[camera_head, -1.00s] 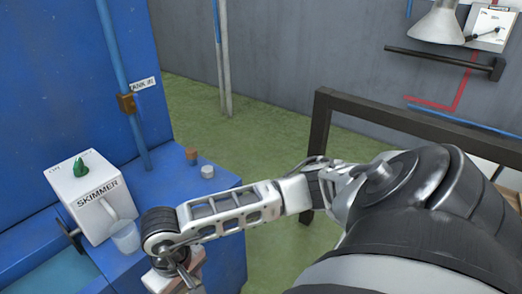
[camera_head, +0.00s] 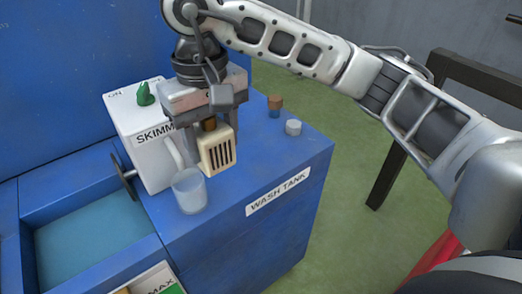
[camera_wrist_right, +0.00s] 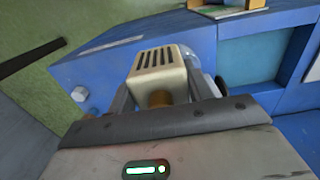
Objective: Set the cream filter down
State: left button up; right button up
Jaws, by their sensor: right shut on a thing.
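The cream filter (camera_head: 217,151) is a small boxy block with dark slots and a brown neck. My right gripper (camera_head: 209,127) is shut on it by the neck, and the filter hangs below the jaws. In the head view it appears over the blue wash tank's top (camera_head: 240,165), near the clear cup; whether it touches the top I cannot tell. The right wrist view shows the filter (camera_wrist_right: 160,72) between the fingers, slotted face outward, with the blue tank behind. My left gripper is not in view.
A white skimmer box (camera_head: 140,125) with a green knob stands left of the filter. A clear cup (camera_head: 189,190) is close in front. A brown-and-blue piece (camera_head: 275,106) and a white cap (camera_head: 293,127) sit on the right. Open water (camera_head: 95,235) lies at left.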

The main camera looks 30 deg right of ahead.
jog(key=w+d+f, duration=0.2)
jog(key=d+f, duration=0.1)
jog(key=w+d+f+p, duration=0.1)
jog(key=w+d+f, duration=0.2)
jog(key=d, duration=0.1)
jog(key=w+d+f, duration=0.2)
jog(key=d+f, duration=0.1)
jog(key=shift+w+d, duration=0.25)
jog(key=shift+w, duration=0.1)
notch_tip(320, 180, down, 2)
jog(key=shift+w+d+f+p, duration=0.1)
jog(key=shift+d+f+p, duration=0.1)
jog(key=shift+p, duration=0.3)
jog(key=shift+f, duration=0.55)
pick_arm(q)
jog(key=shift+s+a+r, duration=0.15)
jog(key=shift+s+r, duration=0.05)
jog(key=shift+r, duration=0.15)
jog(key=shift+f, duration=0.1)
pick_arm(e)
jog(key=shift+f, duration=0.1)
